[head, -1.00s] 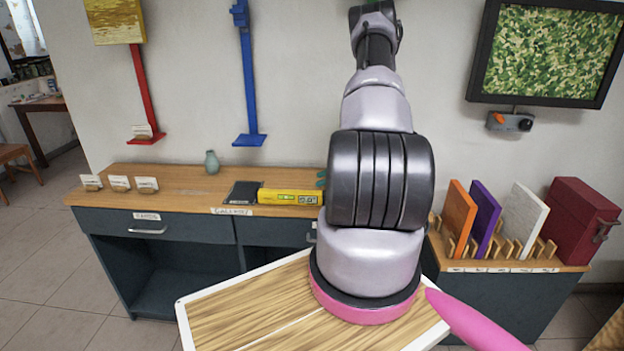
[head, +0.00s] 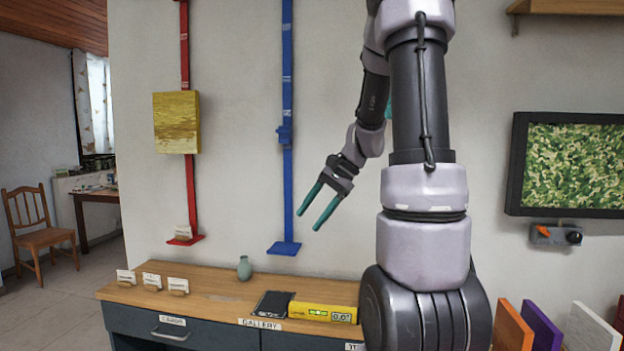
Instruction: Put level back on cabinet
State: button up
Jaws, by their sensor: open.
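The yellow level (head: 322,312) lies on the wooden top of the cabinet (head: 225,297), near its front edge. Its small display faces me, and it sits just right of a dark flat pad. My gripper (head: 317,213) has teal fingers spread apart with nothing between them. It hangs in the air above the cabinet, in front of the wall, and is higher than the level and apart from it. My arm covers the right part of the cabinet top.
A vase (head: 244,268), several small cards (head: 151,281) and the dark pad (head: 273,304) stand or lie on the cabinet. A blue rail (head: 287,150) and a red rail with a yellow panel (head: 176,122) are on the wall. Coloured panels (head: 541,328) stand at lower right.

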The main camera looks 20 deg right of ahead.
jog(key=s+a+r+n+t+h, duration=0.2)
jog(key=s+a+r+n, duration=0.1)
jog(key=s, duration=0.4)
jog(key=s+a+r+n+t+h, duration=0.2)
jog(key=s+a+r+n+t, duration=0.1)
jog(key=s+r, duration=0.5)
jog(key=shift+a+r+n+h, duration=0.3)
jog(key=shift+a+n+h, duration=0.15)
jog(key=shift+n, duration=0.65)
